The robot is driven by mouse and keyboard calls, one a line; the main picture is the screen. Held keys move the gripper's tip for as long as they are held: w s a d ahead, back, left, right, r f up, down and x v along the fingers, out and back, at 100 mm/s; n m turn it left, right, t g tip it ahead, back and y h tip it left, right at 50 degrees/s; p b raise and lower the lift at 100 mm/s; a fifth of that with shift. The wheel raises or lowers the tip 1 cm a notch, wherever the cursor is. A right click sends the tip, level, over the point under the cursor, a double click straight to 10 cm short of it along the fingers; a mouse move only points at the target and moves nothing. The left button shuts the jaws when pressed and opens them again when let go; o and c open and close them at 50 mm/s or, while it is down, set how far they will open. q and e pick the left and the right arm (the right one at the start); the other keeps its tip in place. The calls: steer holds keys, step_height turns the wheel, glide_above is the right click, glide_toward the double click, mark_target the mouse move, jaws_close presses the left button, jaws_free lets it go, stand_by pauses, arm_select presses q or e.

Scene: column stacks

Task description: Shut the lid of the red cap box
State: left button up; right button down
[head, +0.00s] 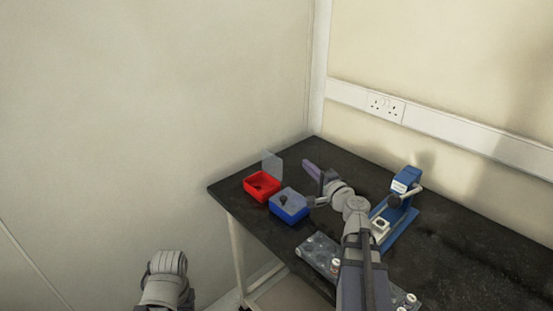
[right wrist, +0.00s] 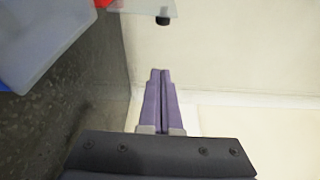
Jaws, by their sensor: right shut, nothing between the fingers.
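The red cap box (head: 262,189) stands open at the left end of the black table. Its clear lid (head: 272,163) stands upright at the box's back edge. In the right wrist view the lid (right wrist: 140,6) shows at the top with a black knob (right wrist: 162,21), and a bit of the red box (right wrist: 102,3) shows beside it. My right gripper (head: 306,163) is shut and empty, its purple fingers (right wrist: 160,72) together. It is to the right of the lid, apart from it. Only part of my left arm shows at the bottom; its gripper is not visible.
A blue box (head: 288,209) with a clear lid lying over it stands close to the right of the red box. A blue device (head: 398,208) stands further right. A grey tray (head: 318,252) with small round parts lies at the front edge. Walls stand behind the table.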

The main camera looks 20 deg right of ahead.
mark_target(275, 163)
steer(key=w, duration=1.1)
steer(key=shift+s+a, duration=0.45)
steer(key=shift+a, duration=0.3)
steer(key=shift+s+a, duration=0.45)
steer(key=shift+a, duration=0.3)
steer(key=shift+s+a, duration=0.45)
steer(key=shift+a, duration=0.3)
